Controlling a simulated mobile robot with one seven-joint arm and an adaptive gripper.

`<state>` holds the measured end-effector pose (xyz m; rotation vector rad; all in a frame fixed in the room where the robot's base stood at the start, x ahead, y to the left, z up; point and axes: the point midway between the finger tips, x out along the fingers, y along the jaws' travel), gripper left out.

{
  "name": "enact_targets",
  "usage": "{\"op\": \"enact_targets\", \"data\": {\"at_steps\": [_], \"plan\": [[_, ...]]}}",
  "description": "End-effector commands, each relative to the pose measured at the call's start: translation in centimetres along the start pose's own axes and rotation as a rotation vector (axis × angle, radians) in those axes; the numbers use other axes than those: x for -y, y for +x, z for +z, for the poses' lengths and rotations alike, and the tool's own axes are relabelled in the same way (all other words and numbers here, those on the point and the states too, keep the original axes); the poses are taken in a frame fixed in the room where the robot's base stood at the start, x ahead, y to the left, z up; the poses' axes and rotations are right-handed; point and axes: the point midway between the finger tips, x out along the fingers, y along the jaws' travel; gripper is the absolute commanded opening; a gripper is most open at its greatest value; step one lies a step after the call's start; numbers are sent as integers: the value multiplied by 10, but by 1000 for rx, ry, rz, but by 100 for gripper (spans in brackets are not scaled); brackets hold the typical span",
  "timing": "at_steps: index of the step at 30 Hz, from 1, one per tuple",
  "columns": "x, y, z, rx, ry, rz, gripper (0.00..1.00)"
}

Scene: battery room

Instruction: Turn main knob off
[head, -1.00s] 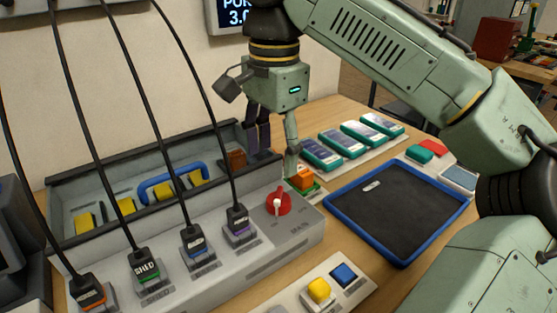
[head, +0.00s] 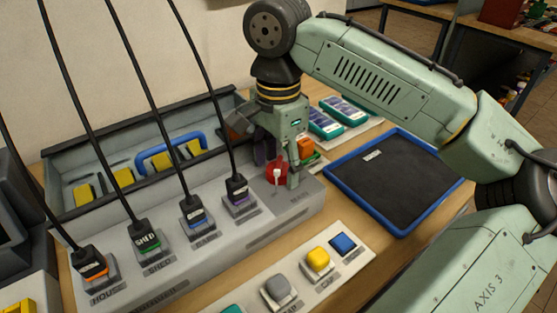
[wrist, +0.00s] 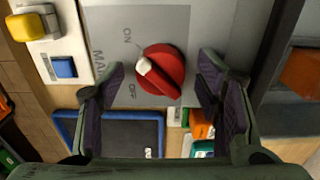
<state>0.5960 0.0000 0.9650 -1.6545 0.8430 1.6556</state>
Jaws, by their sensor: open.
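The main knob (head: 277,173) is a round red knob with a white pointer, on the right end of the grey panel (head: 250,240). In the wrist view the knob (wrist: 161,70) has ON and OFF marked beside it, and its white pointer lies on the side of these labels, between them. My gripper (head: 277,165) is right above the knob, pointing down. In the wrist view my gripper (wrist: 158,85) is open, with one dark-padded finger on each side of the knob and a gap to it. Whether the fingertips are level with the knob is unclear.
Plugs with black cables stand on the panel left of the knob, the nearest being a purple-banded plug (head: 237,190). A blue-rimmed tray (head: 437,218) lies to the right. An orange block (head: 305,146) is close behind my gripper. A button strip (head: 290,275) lies in front.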

Motion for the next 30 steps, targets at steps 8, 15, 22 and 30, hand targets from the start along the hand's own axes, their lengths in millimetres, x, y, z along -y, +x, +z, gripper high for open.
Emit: {"op": "enact_targets", "data": {"at_steps": [8, 15, 22, 30], "plan": [[0, 1, 0, 0, 0, 0, 56], [0, 0, 0, 0, 0, 0, 40], [0, 0, 0, -1, 0, 0, 25], [0, 0, 0, -1, 0, 0, 10]]}}
